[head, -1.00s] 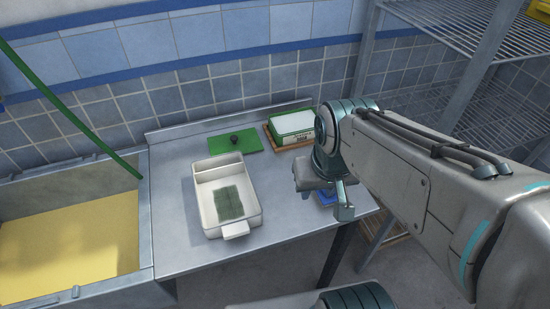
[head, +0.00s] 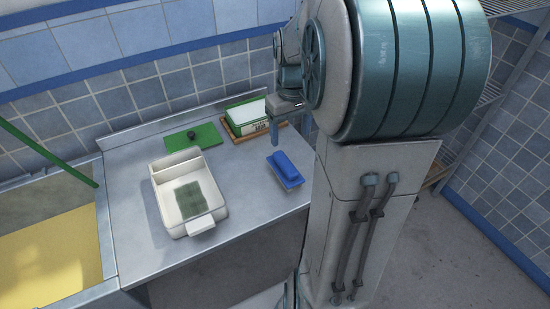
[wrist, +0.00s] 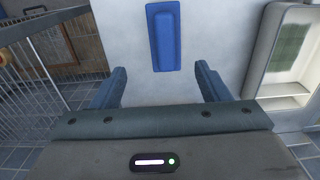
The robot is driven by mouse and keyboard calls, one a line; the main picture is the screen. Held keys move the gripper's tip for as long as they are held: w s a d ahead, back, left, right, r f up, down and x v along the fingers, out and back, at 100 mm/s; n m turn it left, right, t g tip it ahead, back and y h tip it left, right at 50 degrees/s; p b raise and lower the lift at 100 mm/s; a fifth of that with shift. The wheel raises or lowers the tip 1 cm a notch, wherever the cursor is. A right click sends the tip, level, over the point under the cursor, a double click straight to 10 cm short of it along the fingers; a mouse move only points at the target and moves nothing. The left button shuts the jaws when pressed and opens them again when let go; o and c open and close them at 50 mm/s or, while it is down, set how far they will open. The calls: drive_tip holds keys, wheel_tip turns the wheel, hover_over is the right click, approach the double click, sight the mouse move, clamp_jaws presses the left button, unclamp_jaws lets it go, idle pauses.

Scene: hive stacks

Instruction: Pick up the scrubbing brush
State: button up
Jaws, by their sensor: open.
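The blue scrubbing brush (head: 285,167) lies on the metal counter, to the right of the white tray, in the head view. In the wrist view the brush (wrist: 164,36) shows ahead of the fingertips, near the top edge and roughly centred between them. Nothing touches it. My gripper (wrist: 160,75) is open and empty, with its two blue-grey fingers spread wide. In the head view one finger of my gripper (head: 274,130) shows above the counter, behind the brush; the rest is partly hidden by my arm.
The white tray (head: 158,198) holds a green scouring pad (head: 191,200). A sink (head: 98,245) with yellowish contents is at left. Wire shelving (wrist: 65,75) stands at left in the wrist view.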

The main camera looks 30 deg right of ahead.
sight(285, 162)
wheel_tip(285, 162, down, 8)
drive_tip(key=shift+r+b, duration=0.1)
drive_tip(key=shift+b, duration=0.2)
drive_tip(key=shift+w+a+f, duration=0.1)
drive_tip(key=shift+a+f, duration=0.05)
drive_tip(key=shift+f, duration=0.75)
drive_tip(key=shift+w+a+f, duration=0.1)
drive_tip(key=shift+a+f, duration=0.05)
drive_tip(key=shift+f, duration=0.75)
drive_tip(key=shift+a+f, duration=0.15)
drive_tip(key=shift+f, duration=0.75)
drive_tip(key=c, duration=0.9)
